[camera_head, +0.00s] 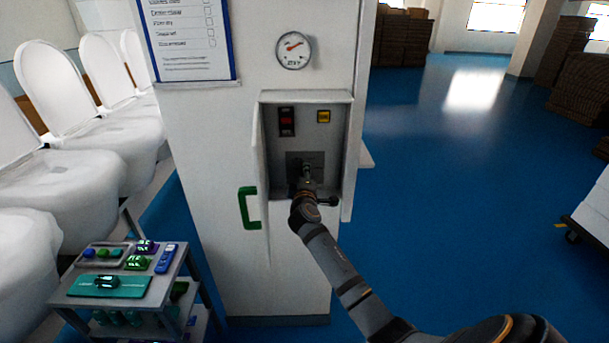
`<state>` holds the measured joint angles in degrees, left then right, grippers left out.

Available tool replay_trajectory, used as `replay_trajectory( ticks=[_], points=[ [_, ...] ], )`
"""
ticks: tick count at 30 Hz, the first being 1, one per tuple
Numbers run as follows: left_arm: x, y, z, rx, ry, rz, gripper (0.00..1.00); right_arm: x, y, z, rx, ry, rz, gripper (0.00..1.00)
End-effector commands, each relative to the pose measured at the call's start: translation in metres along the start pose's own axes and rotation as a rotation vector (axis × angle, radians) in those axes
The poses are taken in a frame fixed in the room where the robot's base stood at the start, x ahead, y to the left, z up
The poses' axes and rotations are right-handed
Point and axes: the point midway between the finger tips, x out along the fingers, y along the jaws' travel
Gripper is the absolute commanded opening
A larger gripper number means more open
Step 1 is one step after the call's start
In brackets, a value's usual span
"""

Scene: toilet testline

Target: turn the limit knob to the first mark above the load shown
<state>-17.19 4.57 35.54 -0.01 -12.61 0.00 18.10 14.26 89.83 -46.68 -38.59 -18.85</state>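A round gauge (293,50) with a red needle is on the front of the white cabinet, above a recessed control box; its scale is too small to read. The box (349,130) stands open, its door swung to the left with a green handle (246,207). My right gripper (306,176) reaches into the lower part of the box, in front of a dark square plate (293,157). The limit knob cannot be made out; the gripper covers the middle of this plate. Whether the fingers are open or shut, or touch anything, cannot be told. My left gripper is not in view.
The box also holds a red-lit switch (287,121) and a yellow button (323,116). A checklist (183,38) hangs at upper left. A small cart (170,290) with several parts stands at lower left, near white toilets (88,140).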

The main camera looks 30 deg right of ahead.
Motion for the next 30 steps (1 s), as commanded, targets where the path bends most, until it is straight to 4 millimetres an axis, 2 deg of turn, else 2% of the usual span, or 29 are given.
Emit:
replay_trajectory(
  ticks=[4, 5, 9, 20, 23, 30],
  points=[
    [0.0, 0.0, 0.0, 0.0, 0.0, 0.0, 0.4, 0.0, -0.001, 0.0, 0.001, 0.0, -0.001, 0.0],
    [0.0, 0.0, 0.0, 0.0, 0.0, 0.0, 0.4, 0.0, -0.001, 0.0, 0.002, 0.0, -0.001, 0.34],
    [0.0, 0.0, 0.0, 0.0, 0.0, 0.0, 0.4, 0.0, -0.001, 0.0, 0.002, 0.0, -0.001, 0.53],
    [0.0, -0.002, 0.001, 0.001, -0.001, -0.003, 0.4, -0.005, -0.001, 0.0, 0.002, 0.001, -0.001, 0.55],
    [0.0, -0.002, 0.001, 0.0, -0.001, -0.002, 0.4, -0.02, -0.002, 0.0, 0.003, 0.001, -0.003, 0.55],
    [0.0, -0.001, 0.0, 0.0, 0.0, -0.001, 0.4, -0.079, -0.002, 0.0, 0.006, 0.0, -0.005, 0.55]
  ],
)
